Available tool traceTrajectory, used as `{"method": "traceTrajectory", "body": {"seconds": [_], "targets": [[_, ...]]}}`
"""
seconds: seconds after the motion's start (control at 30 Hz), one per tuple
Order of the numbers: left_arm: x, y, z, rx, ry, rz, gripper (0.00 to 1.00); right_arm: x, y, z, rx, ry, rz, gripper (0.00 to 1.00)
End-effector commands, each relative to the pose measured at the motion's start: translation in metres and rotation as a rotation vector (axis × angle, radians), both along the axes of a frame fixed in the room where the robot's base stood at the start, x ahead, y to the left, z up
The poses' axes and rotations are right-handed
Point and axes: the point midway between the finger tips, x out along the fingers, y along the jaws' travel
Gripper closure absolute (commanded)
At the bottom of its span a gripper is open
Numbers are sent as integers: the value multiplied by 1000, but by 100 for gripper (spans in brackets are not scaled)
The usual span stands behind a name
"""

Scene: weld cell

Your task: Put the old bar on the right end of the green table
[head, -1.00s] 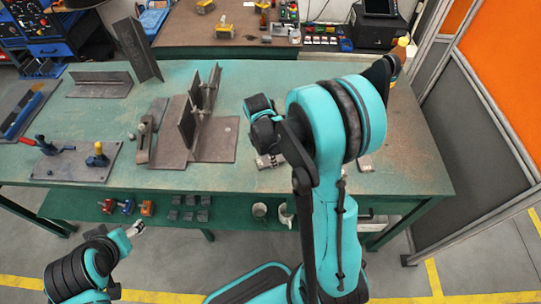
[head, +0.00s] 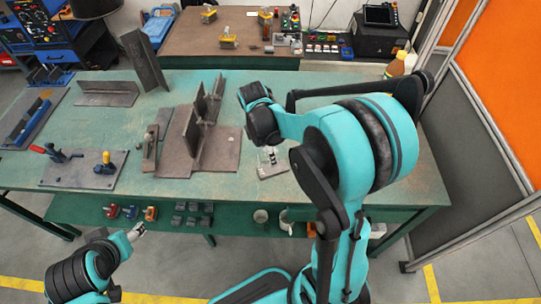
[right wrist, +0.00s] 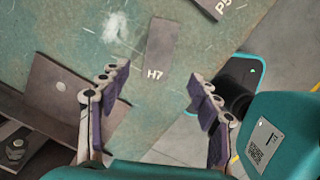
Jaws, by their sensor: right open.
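Two flat grey bars lie on the green table (head: 350,88) in the right wrist view. One is marked H7 (right wrist: 161,45), the other P5 (right wrist: 208,6) and is cut off by the top edge. Neither mark says which is the old bar. In the head view one flat bar (head: 272,168) shows below my right gripper (head: 270,153). My right gripper (right wrist: 157,88) is open and empty, its fingers pointing towards the H7 bar, apart from it. My left gripper (head: 138,231) is in front of the table, low; its jaw state is too small to tell.
A brown welded fixture (head: 195,135) stands left of my right gripper. A clamp plate (head: 82,170), angle pieces (head: 106,93) and a blue-handled tool rack (head: 30,120) lie further left. My right arm hides much of the right end.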

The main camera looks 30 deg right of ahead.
Motion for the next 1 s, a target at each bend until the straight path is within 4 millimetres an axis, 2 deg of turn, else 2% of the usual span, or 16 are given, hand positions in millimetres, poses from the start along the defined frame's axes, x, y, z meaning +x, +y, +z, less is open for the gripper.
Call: {"method": "traceTrajectory", "body": {"seconds": [0.03,0.23,0.37,0.5,0.7,0.9,1.0], "targets": [[0,0,5,0,0,0,40,0,1,10,0,0,1,37],[0,0,9,0,0,0,40,-1,5,27,0,-10,-14,37],[0,0,9,0,0,0,40,-11,15,44,10,-86,-128,37],[0,0,9,0,0,0,40,-34,35,72,61,-248,-386,37],[0,0,9,0,0,0,40,-74,64,99,227,-475,-822,37],[0,0,9,0,0,0,40,-102,85,106,432,-601,-1171,37],[0,0,9,0,0,0,40,-109,90,106,499,-626,-1274,37]]}}
